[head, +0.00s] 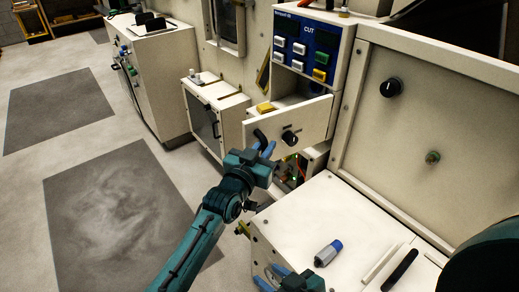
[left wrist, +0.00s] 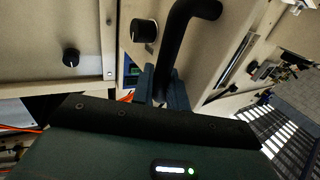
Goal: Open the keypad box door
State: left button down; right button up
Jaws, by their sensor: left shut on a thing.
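The keypad box (head: 307,48) has a blue panel with white, green and yellow buttons and stands at upper middle in the head view. Below it a cream door panel (head: 312,122) stands out at an angle from the box front, with the interior showing behind it. The door carries a black knob (head: 290,138) and a black bent handle (head: 259,135). My left gripper (head: 264,150) is shut on this handle; in the left wrist view the handle (left wrist: 183,32) runs down between the fingers (left wrist: 165,88). My right gripper (head: 270,277) is low in the head view, fingers apart and empty.
A blue-and-grey marker-like item (head: 328,253), a white rod (head: 381,263) and a black rod (head: 400,270) lie on the white worktop (head: 300,222). Wires and small lights (head: 293,172) show below the door. Open floor (head: 110,210) lies to the left.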

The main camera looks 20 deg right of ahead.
pick_arm(q)
jog(key=shift+s+d+r, duration=0.2)
jog(key=shift+d+r, duration=0.05)
jog(key=shift+r, duration=0.15)
jog(key=c, duration=1.8)
grip_release()
jog(key=o, duration=0.3)
jog(key=shift+f, duration=0.1)
jog(key=shift+a, duration=0.1)
